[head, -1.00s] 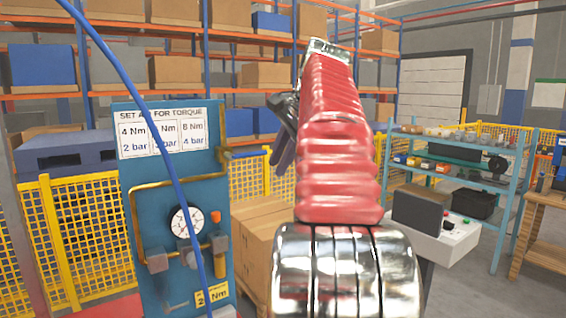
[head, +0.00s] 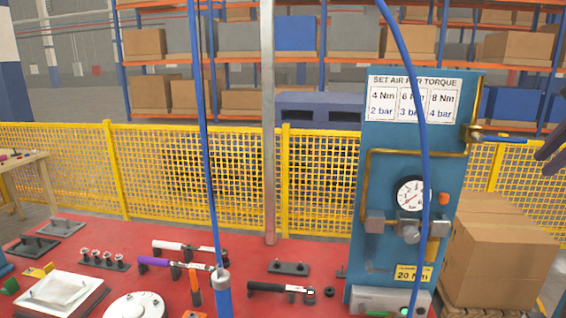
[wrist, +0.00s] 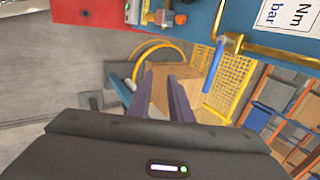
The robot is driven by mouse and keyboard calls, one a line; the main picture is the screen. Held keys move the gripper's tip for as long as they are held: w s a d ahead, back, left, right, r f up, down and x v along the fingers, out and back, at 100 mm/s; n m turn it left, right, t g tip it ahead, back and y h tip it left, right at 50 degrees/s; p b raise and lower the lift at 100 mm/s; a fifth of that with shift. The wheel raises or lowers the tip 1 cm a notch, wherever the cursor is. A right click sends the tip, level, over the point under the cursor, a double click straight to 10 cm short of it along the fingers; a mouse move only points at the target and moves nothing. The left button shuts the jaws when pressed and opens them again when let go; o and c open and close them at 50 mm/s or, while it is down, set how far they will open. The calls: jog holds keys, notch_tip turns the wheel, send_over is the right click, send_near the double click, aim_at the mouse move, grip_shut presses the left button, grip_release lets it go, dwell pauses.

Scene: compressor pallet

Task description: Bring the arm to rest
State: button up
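My gripper (wrist: 150,92) shows in the wrist view as two dark purple fingers with a gap between them. It is open, and nothing is held in the gap. A cardboard box (wrist: 157,83) shows beyond the fingers. In the head view only dark fingertips of my gripper (head: 551,150) show at the right edge, to the right of the blue air panel (head: 462,165). A blue valve handle (head: 503,139) on brass pipe sticks out of the panel's right side. The handle also shows in the wrist view (wrist: 214,62), right of my fingers and apart from them.
A red table (head: 70,262) holds torque tools, small fixtures and a white dish-like part (head: 62,291). Blue hoses (head: 204,130) hang in front. A yellow mesh fence (head: 220,165) and racks stand behind. Cardboard boxes (head: 500,255) stand right of the panel.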

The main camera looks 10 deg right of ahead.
notch_tip(320, 180, down, 8)
jog(key=d+f+n+g, duration=0.1)
jog(key=n, duration=0.3)
jog(key=a+f+n, duration=0.5)
jog(key=a+f, duration=0.3)
jog(key=a, duration=0.3)
jog(key=s+a+f+n, duration=0.3)
jog(key=a+f+n, duration=0.1)
jog(key=a, duration=0.6)
jog(key=s+a+f+n+y, duration=0.1)
jog(key=s+a+f+n, duration=0.2)
jog(key=a, duration=0.8)
jog(key=s+a+f+n, duration=0.3)
jog(key=a+f+n, duration=0.2)
jog(key=a, duration=0.5)
jog(key=shift+a+f+y, duration=0.25)
jog(key=shift+f+y, duration=0.15)
jog(key=shift+f, duration=0.9)
